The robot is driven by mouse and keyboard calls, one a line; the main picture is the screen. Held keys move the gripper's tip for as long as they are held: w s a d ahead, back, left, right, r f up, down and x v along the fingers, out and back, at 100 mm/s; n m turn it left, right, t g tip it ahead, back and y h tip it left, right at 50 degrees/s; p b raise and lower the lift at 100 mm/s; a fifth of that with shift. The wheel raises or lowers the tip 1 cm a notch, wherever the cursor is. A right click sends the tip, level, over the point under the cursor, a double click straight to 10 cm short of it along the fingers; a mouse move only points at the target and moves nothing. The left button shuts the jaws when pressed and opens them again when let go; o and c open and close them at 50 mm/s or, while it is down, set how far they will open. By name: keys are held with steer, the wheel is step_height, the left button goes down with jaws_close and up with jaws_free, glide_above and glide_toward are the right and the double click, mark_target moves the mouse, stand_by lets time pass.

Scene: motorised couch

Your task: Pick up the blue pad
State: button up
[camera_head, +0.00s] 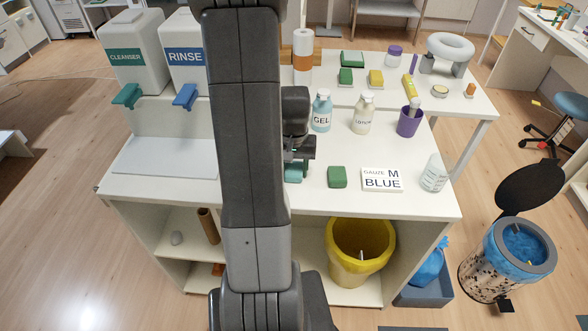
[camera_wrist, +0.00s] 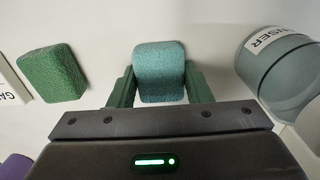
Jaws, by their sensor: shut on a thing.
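The blue pad (camera_wrist: 160,70) is a teal-blue foam block. In the wrist view it sits between the two fingers of my gripper (camera_wrist: 160,86), which are shut on its sides. In the head view the pad (camera_head: 294,174) is partly hidden by my gripper (camera_head: 297,160), at the front of the white table top. I cannot tell whether the pad touches the table. A green pad (camera_head: 337,177) lies to its right; it also shows at the left of the wrist view (camera_wrist: 52,73).
A white card (camera_head: 382,180) reading "GAUZE M BLUE" lies right of the green pad. A GEL bottle (camera_head: 321,112), another bottle (camera_head: 363,115) and a purple cup (camera_head: 410,121) stand behind. A clear bottle (camera_head: 433,174) stands at the right. A yellow bin (camera_head: 360,247) is below.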

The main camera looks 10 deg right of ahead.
mark_target(294, 168)
step_height(294, 168, up, 10)
stand_by(0.5)
steer(key=shift+o, duration=1)
steer(key=shift+c, duration=0.3)
